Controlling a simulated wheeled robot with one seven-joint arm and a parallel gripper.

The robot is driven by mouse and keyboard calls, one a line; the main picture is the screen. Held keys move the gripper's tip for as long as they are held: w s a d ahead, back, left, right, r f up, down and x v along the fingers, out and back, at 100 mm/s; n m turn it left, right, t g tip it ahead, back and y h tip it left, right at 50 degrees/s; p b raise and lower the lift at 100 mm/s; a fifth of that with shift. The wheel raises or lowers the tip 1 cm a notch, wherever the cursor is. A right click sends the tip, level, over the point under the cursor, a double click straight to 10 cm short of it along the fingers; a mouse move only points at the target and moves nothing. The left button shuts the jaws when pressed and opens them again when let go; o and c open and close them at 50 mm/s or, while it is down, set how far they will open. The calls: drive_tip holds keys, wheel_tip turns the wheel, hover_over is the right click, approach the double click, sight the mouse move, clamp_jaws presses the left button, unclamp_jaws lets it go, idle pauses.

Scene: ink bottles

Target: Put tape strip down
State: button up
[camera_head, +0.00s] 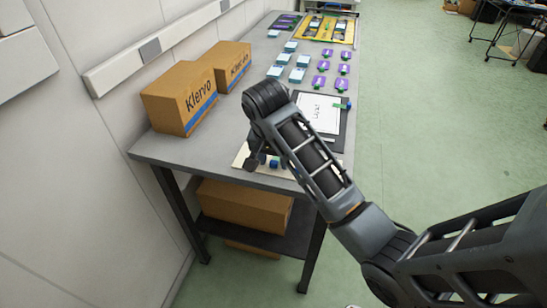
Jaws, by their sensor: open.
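My gripper (262,162) is open, low over the near end of the grey table (170,150). It is partly hidden by my own wrist. A small blue item (274,164) shows right beside the fingers, over a pale cream sheet or mat (241,154). I cannot tell whether the fingers touch it. A small green strip (338,105), which may be tape, shows at the right edge of a white sheet (318,113) on a dark board. I cannot make out any other tape strip.
Two Klervo boxes (181,97) stand along the wall side. Light blue items (297,75) and purple items (319,82) lie in rows farther back. A yellow tray (325,30) is at the far end. My arm crosses the table's right edge.

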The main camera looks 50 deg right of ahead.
drive_tip(key=shift+r, duration=0.25)
drive_tip(key=p+v, duration=0.5)
drive_tip(key=v, duration=0.2)
drive_tip(key=shift+r+p, duration=0.2)
drive_tip(key=shift+p, duration=0.1)
